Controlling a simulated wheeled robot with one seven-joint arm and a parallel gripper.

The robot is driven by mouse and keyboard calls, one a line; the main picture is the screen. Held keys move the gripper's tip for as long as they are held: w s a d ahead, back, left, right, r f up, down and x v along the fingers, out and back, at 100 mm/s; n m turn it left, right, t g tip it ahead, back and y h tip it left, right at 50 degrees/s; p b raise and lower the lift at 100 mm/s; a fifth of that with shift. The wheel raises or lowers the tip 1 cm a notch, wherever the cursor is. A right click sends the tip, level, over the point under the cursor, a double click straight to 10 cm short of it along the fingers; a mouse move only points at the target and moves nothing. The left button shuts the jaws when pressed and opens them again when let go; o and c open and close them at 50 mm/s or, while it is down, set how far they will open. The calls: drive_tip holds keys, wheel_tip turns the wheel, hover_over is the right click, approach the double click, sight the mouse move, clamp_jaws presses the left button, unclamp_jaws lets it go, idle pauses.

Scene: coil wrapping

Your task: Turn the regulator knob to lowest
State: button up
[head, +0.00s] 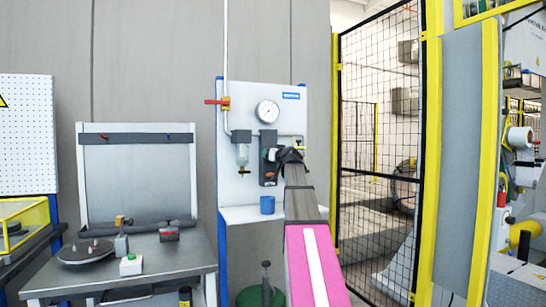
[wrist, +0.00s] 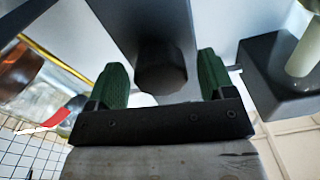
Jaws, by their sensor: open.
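The regulator (head: 268,140) is a dark block on the white panel, below a round pressure gauge (head: 268,111). In the wrist view, a dark, roughly cylindrical knob (wrist: 161,84) projects from a grey body (wrist: 145,25). My gripper's green fingers stand on either side of this knob, open (wrist: 162,72), with a visible gap on each side. In the head view, my gripper (head: 272,155) is at the panel, right in front of the regulator. My wrist and arm hide part of it, and I cannot read the knob's setting.
A filter with a clear bowl (head: 242,154) hangs left of the regulator. A red-handled valve (head: 217,101) is on the pipe above. A blue cup (head: 267,204) stands on the shelf below. A workbench (head: 150,262) is at left, and a black mesh fence (head: 375,140) at right.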

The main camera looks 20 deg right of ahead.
drive_tip(key=s, duration=1)
drive_tip(key=shift+s+d, duration=0.2)
drive_tip(key=shift+d, duration=0.15)
drive_tip(key=shift+f, duration=0.1)
